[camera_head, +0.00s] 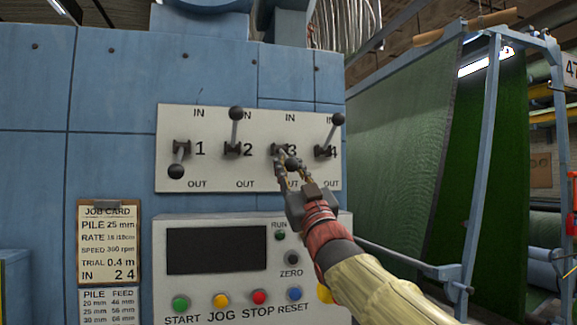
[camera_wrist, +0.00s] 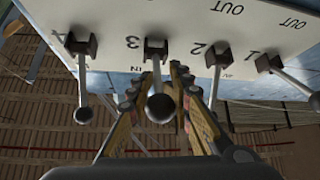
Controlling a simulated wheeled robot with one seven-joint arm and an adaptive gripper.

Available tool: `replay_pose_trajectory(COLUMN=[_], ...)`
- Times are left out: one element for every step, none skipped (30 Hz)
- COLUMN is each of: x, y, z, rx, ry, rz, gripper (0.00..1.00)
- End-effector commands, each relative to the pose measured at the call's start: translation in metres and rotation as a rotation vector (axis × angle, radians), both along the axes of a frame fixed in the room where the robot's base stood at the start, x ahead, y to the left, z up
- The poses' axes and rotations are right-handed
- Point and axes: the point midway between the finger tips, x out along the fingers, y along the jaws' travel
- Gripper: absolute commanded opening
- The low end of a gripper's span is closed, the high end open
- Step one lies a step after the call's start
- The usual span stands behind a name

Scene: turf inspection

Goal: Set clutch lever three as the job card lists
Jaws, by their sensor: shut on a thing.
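Clutch lever three (camera_head: 292,164) is on the white lever panel (camera_head: 225,114). Its dark knob sits a little below and right of its pivot, with the shaft appearing to stick outward. My gripper (camera_head: 286,165) is shut on this lever, fingers on either side. In the wrist view lever three (camera_wrist: 161,107) shows between the fingers (camera_wrist: 160,78). Fingers partly hide the shaft in the head view. The job card (camera_head: 109,240) at lower left reads "IN 2 4", with pile 25 mm and trial 0.4 m.
Lever one (camera_head: 176,171) points down to OUT. Lever two (camera_head: 236,114) and lever four (camera_head: 338,119) point up to IN, close on either side of my gripper. Below is a control box (camera_head: 210,292) with a dark screen and coloured buttons. Green turf (camera_head: 480,150) hangs at right.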

Motion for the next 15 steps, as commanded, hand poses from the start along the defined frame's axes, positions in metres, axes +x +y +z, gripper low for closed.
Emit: replay_pose_trajectory(x=[0.0005,0.0005,0.0004,0.0004,0.0003,0.0001,0.0,-0.0001,-0.0001,-0.0001,-0.0001,-0.0003,-0.0005,-0.0006,-0.0007], y=[0.0,-0.0001,0.0,0.0,-0.0001,-0.0001,-0.0001,-0.0001,-0.0001,-0.0002,-0.0002,-0.0002,-0.0002,-0.0003,-0.0003], z=[0.0005,0.0006,0.0008,0.0009,0.001,0.0012,0.0013,0.0014,0.0014,0.0013,0.0013,0.0014,0.0016,0.0016,0.0017], rx=[0.0,0.0,0.0,0.001,0.001,0.001,0.001,0.001,0.001,0.001,0.001,0.001,0.001,0.001,0.001], ry=[0.0,0.0,0.0,0.0,-0.001,-0.001,-0.001,-0.001,-0.001,-0.001,-0.001,-0.002,-0.002,-0.002,-0.002], rz=[0.0,0.0,0.0,-0.001,-0.001,-0.001,-0.001,-0.001,-0.001,-0.001,-0.001,0.0,0.0,0.0,0.0], gripper=[0.0,0.0,0.0,0.0,0.0,0.0,0.21,0.23,0.25,0.27,0.29,0.31,0.33,0.34,0.37])
